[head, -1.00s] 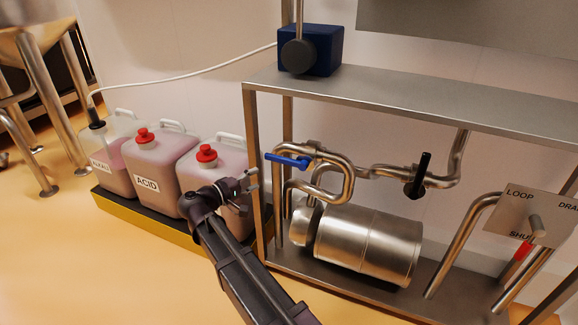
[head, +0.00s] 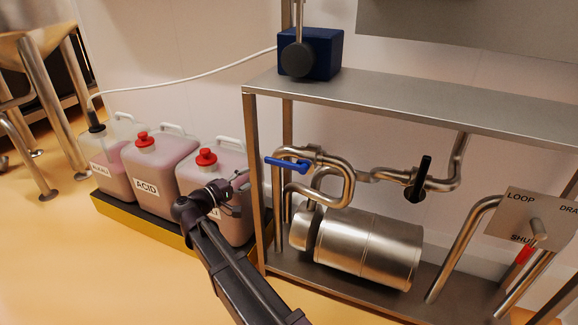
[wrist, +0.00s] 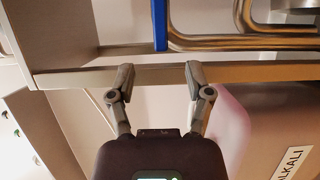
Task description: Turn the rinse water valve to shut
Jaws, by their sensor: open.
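A blue lever handle (head: 287,163) sits on the bent steel pipe (head: 345,175) under the frame's shelf. It points left, roughly in line with the nearby pipe run. No label names it as the rinse water valve. In the wrist view the blue lever (wrist: 160,24) hangs at the top, beyond my fingertips. My gripper (head: 240,184) is left of and below the lever, in front of the canisters in the head view. Its two fingers (wrist: 160,76) are spread apart with nothing between them, and they do not touch the lever.
A frame post (head: 255,180) stands between my gripper and the lever in the head view. A black-handled valve (head: 419,179) and a LOOP plate (head: 530,215) are to the right. A steel cylinder (head: 365,248) lies below. Canisters (head: 155,165) stand in a yellow tray (head: 135,220).

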